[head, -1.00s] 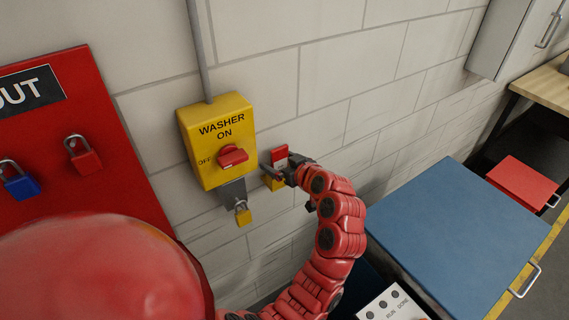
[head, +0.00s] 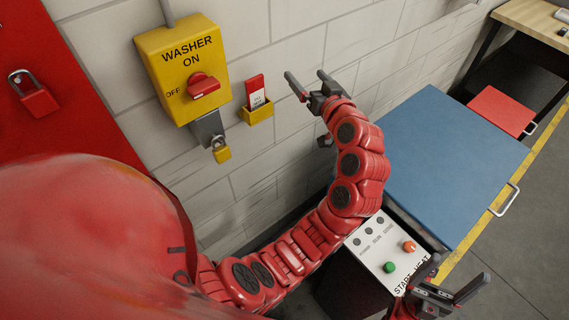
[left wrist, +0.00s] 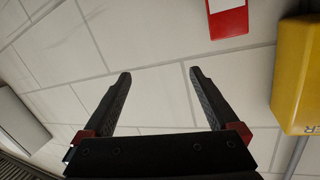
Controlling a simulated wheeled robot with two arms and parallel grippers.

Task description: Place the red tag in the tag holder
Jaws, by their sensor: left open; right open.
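The red tag (head: 255,92) has a white label on its lower part. It stands upright in the small yellow tag holder (head: 258,114) on the wall, its lower end hidden inside. My left gripper (head: 306,76) is open and empty, to the right of the tag and apart from it. In the left wrist view the tag's red end (left wrist: 228,23) shows at the top, beyond the open fingers (left wrist: 160,73). My right gripper (head: 460,269) is open and empty at the lower right, by the control panel.
The yellow washer switch box (head: 190,60) with a red knob is left of the holder, a yellow padlock (head: 221,154) below it. A red board (head: 75,115) with a red padlock (head: 38,100) is at left. A blue-topped cabinet (head: 445,160) and a button panel (head: 385,252) are at right.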

